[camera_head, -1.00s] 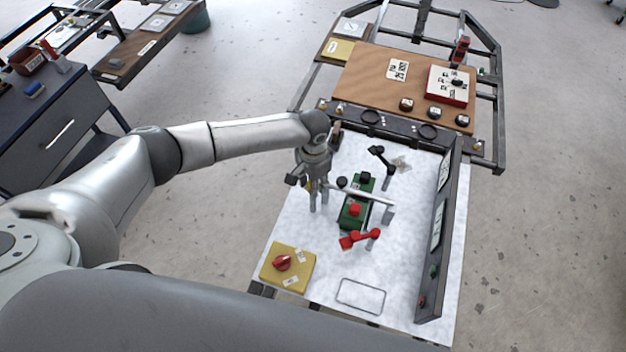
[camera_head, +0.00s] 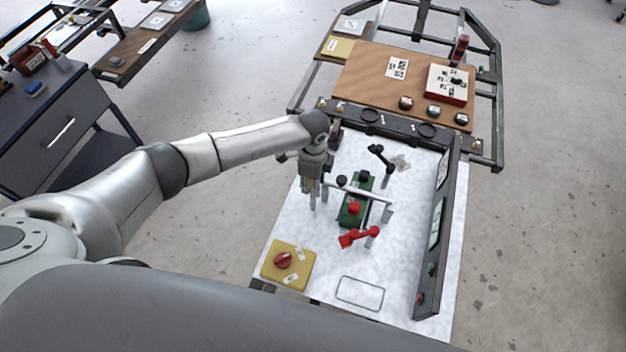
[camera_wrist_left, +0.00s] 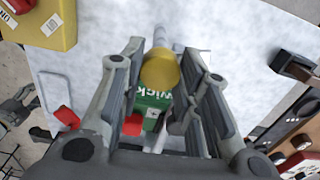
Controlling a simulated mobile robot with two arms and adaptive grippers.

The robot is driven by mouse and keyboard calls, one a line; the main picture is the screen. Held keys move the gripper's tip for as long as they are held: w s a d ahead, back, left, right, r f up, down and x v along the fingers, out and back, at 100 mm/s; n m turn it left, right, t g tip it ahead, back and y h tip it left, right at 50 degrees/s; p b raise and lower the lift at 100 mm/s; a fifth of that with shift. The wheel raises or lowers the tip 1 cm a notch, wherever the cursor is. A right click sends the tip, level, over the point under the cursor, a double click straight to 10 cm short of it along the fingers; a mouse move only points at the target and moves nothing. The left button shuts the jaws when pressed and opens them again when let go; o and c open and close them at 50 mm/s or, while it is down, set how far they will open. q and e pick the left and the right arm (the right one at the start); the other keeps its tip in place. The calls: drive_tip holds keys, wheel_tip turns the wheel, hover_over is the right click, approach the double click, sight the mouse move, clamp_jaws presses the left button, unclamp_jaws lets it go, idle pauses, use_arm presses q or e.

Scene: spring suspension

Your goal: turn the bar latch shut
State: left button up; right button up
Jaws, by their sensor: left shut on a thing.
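The bar latch (camera_head: 374,195) is a pale grey bar that runs over a green box (camera_head: 349,216) to a grey post (camera_head: 388,213) on its right. My left gripper (camera_head: 312,196) is at the bar's left end, pointing down. In the left wrist view, the yellow knob (camera_wrist_left: 160,69) is between the two fingers of my left gripper (camera_wrist_left: 160,80), which is shut on it. The green box (camera_wrist_left: 153,101) with white lettering shows behind the knob. In the head view the fingers mostly hide the knob. My right gripper is in neither view.
A red lever (camera_head: 358,237) stands in front of the green box and a black lever (camera_head: 381,158) behind it. A yellow box with a red knob (camera_head: 283,260) is at the front left. A dark upright panel (camera_head: 437,230) bounds the right side.

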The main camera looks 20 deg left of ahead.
use_arm(q)
drive_tip(key=shift+w+r+m, duration=0.1)
drive_tip(key=shift+m, duration=1.6)
drive_tip(key=o, duration=1)
wheel_tip(320, 180, up, 12)
drive_tip(key=shift+s, duration=0.2)
